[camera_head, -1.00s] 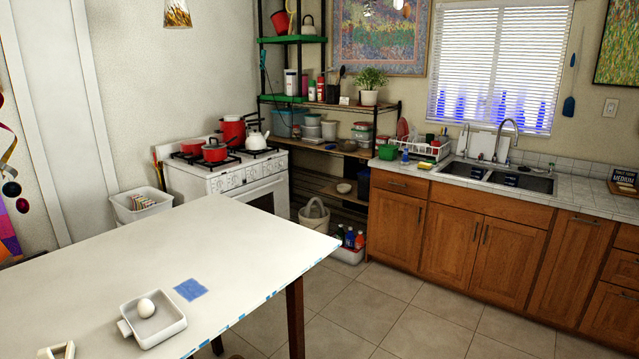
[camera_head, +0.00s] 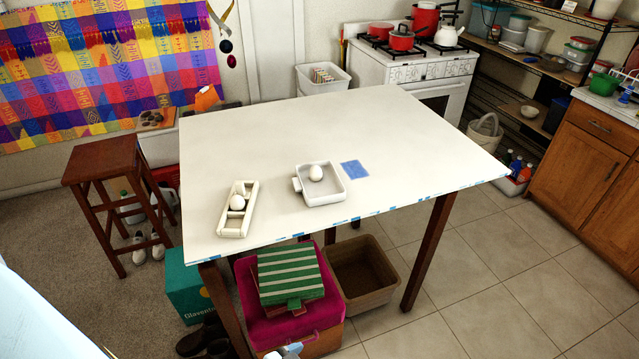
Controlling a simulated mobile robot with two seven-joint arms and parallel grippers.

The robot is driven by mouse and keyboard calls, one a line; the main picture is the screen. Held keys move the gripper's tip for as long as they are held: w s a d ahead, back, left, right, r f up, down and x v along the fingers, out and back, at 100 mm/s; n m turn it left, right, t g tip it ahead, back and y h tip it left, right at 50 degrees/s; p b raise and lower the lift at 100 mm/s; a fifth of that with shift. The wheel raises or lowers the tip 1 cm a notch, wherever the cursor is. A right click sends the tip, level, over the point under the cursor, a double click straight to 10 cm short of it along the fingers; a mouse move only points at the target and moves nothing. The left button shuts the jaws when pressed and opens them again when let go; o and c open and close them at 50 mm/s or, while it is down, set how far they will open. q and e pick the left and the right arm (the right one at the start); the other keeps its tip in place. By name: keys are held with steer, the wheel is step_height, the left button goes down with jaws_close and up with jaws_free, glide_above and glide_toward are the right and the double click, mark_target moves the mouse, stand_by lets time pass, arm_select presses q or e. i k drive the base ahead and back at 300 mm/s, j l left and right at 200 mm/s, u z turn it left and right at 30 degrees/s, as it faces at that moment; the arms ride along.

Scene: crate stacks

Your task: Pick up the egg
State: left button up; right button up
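A white egg (camera_head: 316,173) rests in a square white dish (camera_head: 328,198) with a short handle on its left side. The dish stands on the white table, near its front edge. To its left lies a cream-coloured narrow holder (camera_head: 232,233) with openings. A second white egg (camera_head: 237,202) sits in this holder, with another pale rounded shape just behind it. I cannot make out either gripper in this view. A small pale-blue and white piece shows at the bottom edge, too cut off to identify.
The white table (camera_head: 420,150) has free room behind and right of the dish, beside a blue square (camera_head: 354,170). Below it are a magenta box (camera_head: 315,325), a green striped box (camera_head: 290,272) and a brown bin (camera_head: 362,272). A wooden stool (camera_head: 105,165) stands left.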

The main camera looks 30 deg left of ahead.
mark_target(237, 202)
steer(key=u, duration=1.55)
